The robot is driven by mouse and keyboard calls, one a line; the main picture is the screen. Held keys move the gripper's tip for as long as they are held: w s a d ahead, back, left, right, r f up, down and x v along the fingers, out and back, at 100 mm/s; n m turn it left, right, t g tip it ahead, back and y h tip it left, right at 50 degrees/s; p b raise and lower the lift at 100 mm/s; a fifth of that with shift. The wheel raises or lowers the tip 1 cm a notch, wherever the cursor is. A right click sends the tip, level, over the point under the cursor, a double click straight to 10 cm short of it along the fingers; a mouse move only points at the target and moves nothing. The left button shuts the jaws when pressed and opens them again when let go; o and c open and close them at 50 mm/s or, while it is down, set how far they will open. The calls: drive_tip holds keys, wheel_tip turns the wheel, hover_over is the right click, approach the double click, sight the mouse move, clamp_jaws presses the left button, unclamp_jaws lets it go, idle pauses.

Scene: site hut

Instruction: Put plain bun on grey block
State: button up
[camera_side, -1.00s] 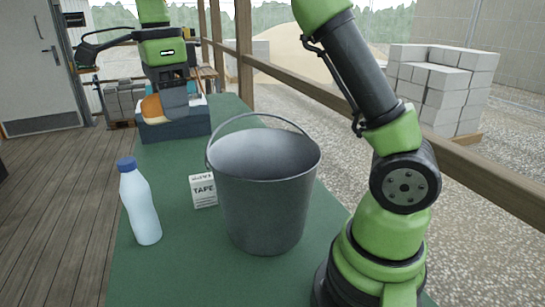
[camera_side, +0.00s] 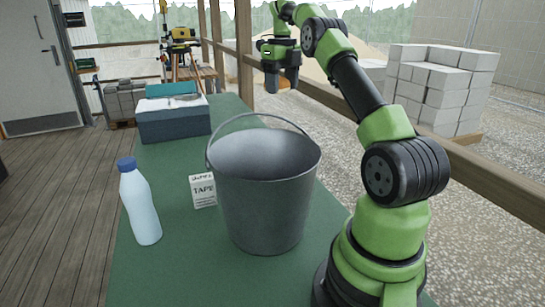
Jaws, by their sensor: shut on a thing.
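My gripper (camera_side: 281,84) is at the back right, above the table's far right edge and near the wooden rail. It is small in view, with its dark fingers pointing down, shut on the plain bun. I cannot pick out a single grey block on the table; the part behind the bucket is hidden.
A grey metal bucket (camera_side: 266,205) stands mid-table. A blue-grey box (camera_side: 174,124) stands at the far end. Pale blocks (camera_side: 440,88) are stacked outside.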

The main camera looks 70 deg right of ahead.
wheel_tip(320, 180, down, 20)
drive_tip(key=shift+f, duration=0.1)
idle(0.6)
drive_tip(key=shift+f, duration=0.15)
drive_tip(key=o, duration=0.9)
